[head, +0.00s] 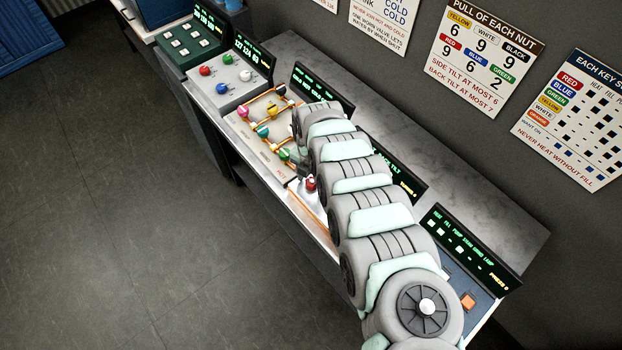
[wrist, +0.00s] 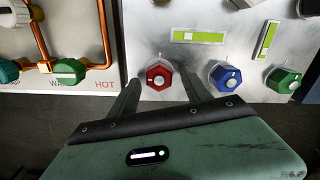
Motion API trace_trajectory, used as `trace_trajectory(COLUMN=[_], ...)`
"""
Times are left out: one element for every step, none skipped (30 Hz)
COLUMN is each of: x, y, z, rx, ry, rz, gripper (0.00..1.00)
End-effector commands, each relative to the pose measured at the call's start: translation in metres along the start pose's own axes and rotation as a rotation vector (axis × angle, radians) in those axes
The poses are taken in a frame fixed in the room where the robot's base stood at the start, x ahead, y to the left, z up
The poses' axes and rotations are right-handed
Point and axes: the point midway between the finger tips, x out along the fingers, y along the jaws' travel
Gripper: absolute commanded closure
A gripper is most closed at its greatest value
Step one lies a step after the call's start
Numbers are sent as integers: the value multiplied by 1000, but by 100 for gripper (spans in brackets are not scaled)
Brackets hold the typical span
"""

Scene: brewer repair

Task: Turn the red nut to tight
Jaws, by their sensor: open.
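I cannot tell whether the fingertips reach as far as the panel. A red knob, apparently the same nut, shows small beside my arm in the head view (head: 310,183). My arm hides most of that panel there.
Right of the red nut are a blue nut (wrist: 224,76) and a green nut (wrist: 283,80). Above are a horizontal level (wrist: 198,37) and an upright one (wrist: 267,40). Left is a copper-pipe panel with a green valve (wrist: 69,71). A nut-pull sign (head: 487,58) hangs on the wall.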

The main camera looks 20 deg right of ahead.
Motion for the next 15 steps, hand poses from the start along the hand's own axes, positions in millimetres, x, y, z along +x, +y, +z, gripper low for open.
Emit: trace_trajectory(x=[0, 0, 0, 0, 0, 0, 0, 0, 0, 0, 0, 0, 0, 0, 0], y=[0, 0, 0, 0, 0, 0, 0, 0, 0, 0, 0, 0, 0, 0, 0], z=[0, 0, 0, 0, 0, 0, 0, 0, 0, 0, 0, 0, 0, 0, 0], rx=[0, 0, 0, 0, 0, 0, 0, 0, 0, 0, 0, 0, 0, 0, 0], ry=[0, 0, 0, 0, 0, 0, 0, 0, 0, 0, 0, 0, 0, 0, 0], rz=[0, 0, 0, 0, 0, 0, 0, 0, 0, 0, 0, 0, 0, 0, 0], gripper=[46, 48, 51, 54, 56, 59, 62, 64, 68, 70, 73, 76, 78, 81, 84])
